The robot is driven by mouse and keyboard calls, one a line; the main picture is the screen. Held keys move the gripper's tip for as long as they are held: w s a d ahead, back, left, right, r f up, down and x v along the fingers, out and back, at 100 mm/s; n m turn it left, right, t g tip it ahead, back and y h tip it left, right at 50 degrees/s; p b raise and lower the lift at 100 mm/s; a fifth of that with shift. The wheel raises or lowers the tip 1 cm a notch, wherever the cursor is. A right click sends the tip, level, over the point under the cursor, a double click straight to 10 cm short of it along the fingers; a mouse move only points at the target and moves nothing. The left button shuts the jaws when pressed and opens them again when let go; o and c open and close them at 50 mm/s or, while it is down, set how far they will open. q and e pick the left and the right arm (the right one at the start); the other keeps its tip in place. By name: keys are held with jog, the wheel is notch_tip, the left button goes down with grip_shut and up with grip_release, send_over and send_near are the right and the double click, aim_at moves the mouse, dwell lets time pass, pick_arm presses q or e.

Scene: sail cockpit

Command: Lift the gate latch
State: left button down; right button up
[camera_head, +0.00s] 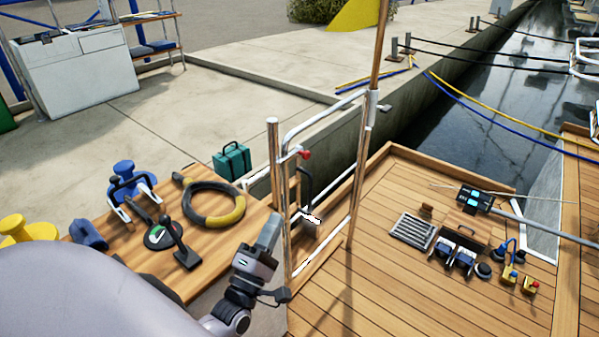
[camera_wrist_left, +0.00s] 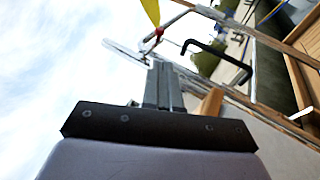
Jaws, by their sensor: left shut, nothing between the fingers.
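The gate latch (camera_head: 304,154) is a small red-ended piece at the left post of the white tube gate (camera_head: 318,118). It also shows as a small red spot in the left wrist view (camera_wrist_left: 159,32). A black bent handle (camera_head: 307,182) stands just below the latch, and it is large in the wrist view (camera_wrist_left: 222,52). My left gripper (camera_head: 272,222) is shut and empty, low and left of the gate post, below the latch and apart from it. In the wrist view its closed fingers (camera_wrist_left: 164,72) point toward the gate. My right gripper is not in view.
Left of the gate, a wooden surface holds a coiled black-and-yellow hose (camera_head: 214,220), a blue winch (camera_head: 131,180) and black levers (camera_head: 179,247). A teal case (camera_head: 232,160) stands behind. The wooden deck (camera_head: 390,290) right of the gate has free room, with a grating (camera_head: 412,231).

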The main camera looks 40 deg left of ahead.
pick_arm(q)
send_near(293, 158)
jog(key=w+d+r, duration=0.2)
jog(key=w, duration=0.4)
jog(key=shift+w+a+r, duration=0.15)
jog(key=shift+w+r, duration=0.05)
jog(key=shift+w, duration=0.15)
jog(key=shift+w+a+r, duration=0.15)
jog(key=shift+w+a, duration=0.05)
jog(key=shift+w, duration=0.15)
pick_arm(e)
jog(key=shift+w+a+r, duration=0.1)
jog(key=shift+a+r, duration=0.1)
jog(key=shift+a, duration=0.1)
pick_arm(q)
jog(key=shift+b, duration=0.3)
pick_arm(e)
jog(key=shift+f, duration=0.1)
